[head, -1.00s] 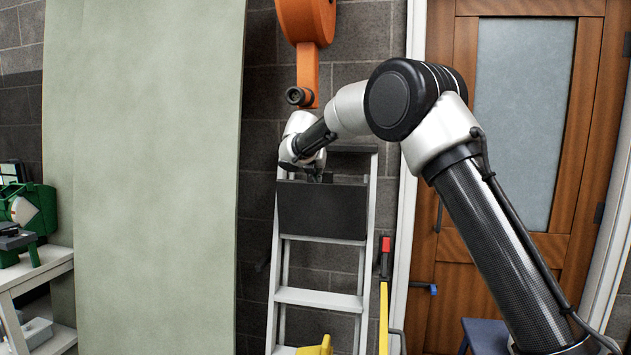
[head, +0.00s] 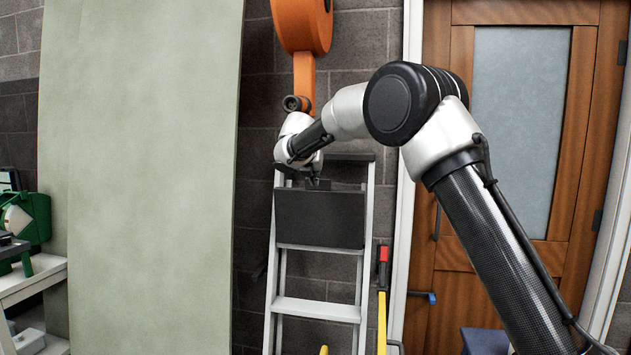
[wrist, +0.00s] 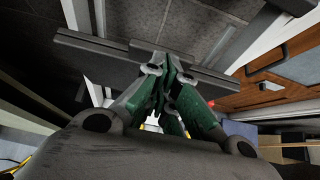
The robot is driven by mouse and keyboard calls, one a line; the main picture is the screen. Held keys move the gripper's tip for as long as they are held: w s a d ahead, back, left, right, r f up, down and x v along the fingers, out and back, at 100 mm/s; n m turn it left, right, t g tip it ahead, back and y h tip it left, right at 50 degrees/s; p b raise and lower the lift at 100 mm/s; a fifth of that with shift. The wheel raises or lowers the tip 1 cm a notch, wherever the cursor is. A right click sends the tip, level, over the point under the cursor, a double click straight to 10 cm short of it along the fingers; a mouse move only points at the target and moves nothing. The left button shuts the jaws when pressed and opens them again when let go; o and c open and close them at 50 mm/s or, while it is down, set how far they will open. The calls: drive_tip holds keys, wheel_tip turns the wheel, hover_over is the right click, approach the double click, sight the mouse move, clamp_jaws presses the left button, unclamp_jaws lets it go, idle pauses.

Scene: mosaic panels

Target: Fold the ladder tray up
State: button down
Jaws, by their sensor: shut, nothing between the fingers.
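The ladder tray (head: 320,218) is a flat dark grey panel. It stands roughly upright against the front of the grey ladder (head: 318,309), below the dark top cap. My gripper (head: 318,184) is at the tray's top edge, near its middle. In the wrist view the green-padded fingers (wrist: 170,68) are closed together with nothing between them. A dark bar (wrist: 105,48), seemingly the tray's edge, runs across behind the fingertips. I cannot tell whether they touch it. The tray's hinge is hidden.
An orange hose reel (head: 302,22) hangs on the wall above my wrist. A tall pale green panel (head: 145,180) stands left of the ladder. A red-and-yellow tool (head: 382,280) is upright close on the right. A wooden door (head: 455,210) is farther right.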

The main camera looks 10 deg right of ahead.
drive_tip(key=s+a+r, duration=0.3)
drive_tip(key=s, duration=0.7)
drive_tip(key=shift+g, duration=0.4)
drive_tip(key=x, duration=0.4)
drive_tip(key=w+r+x, duration=0.1)
drive_tip(key=x, duration=0.3)
drive_tip(key=w+r+x, duration=0.1)
drive_tip(key=x, duration=0.3)
drive_tip(key=shift+w+f, duration=0.15)
drive_tip(key=shift+w, duration=0.15)
drive_tip(key=shift+d, duration=0.1)
drive_tip(key=shift+w, duration=0.1)
